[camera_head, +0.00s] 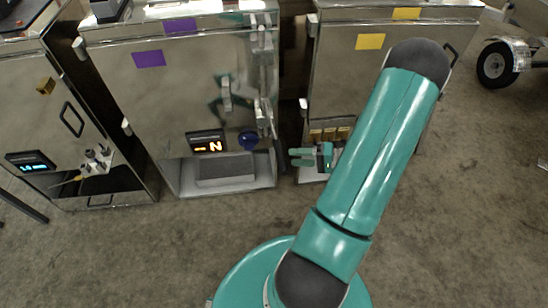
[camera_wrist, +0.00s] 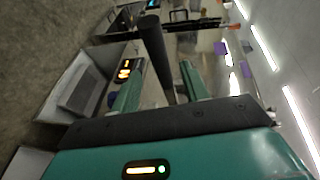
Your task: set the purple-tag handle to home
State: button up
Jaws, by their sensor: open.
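The aluminium cabinet with two purple tags (camera_head: 149,59) stands left of centre in the head view. A small display (camera_head: 207,142) with lit orange characters and a blue knob (camera_head: 248,140) are low on its front. Metal levers and latches (camera_head: 263,115) line its right edge; I cannot tell which is the tagged handle. My gripper (camera_head: 294,157) is just right of this cabinet's lower right edge, fingers pointing left. In the wrist view my gripper (camera_wrist: 158,86) is open, and a dark bar (camera_wrist: 156,50) shows between its fingers; contact cannot be told.
A yellow-tagged cabinet (camera_head: 345,80) stands right of and behind my gripper. Another cabinet (camera_head: 60,110) with a blue-lit display (camera_head: 30,161) is at far left. A trailer wheel (camera_head: 495,64) is at upper right. The floor (camera_head: 150,250) in front is clear.

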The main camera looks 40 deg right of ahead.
aim_at(274, 135)
jog(key=x, duration=0.7)
jog(key=shift+w+a, duration=0.2)
jog(key=shift+w, duration=0.05)
jog(key=shift+f, duration=0.1)
grip_shut()
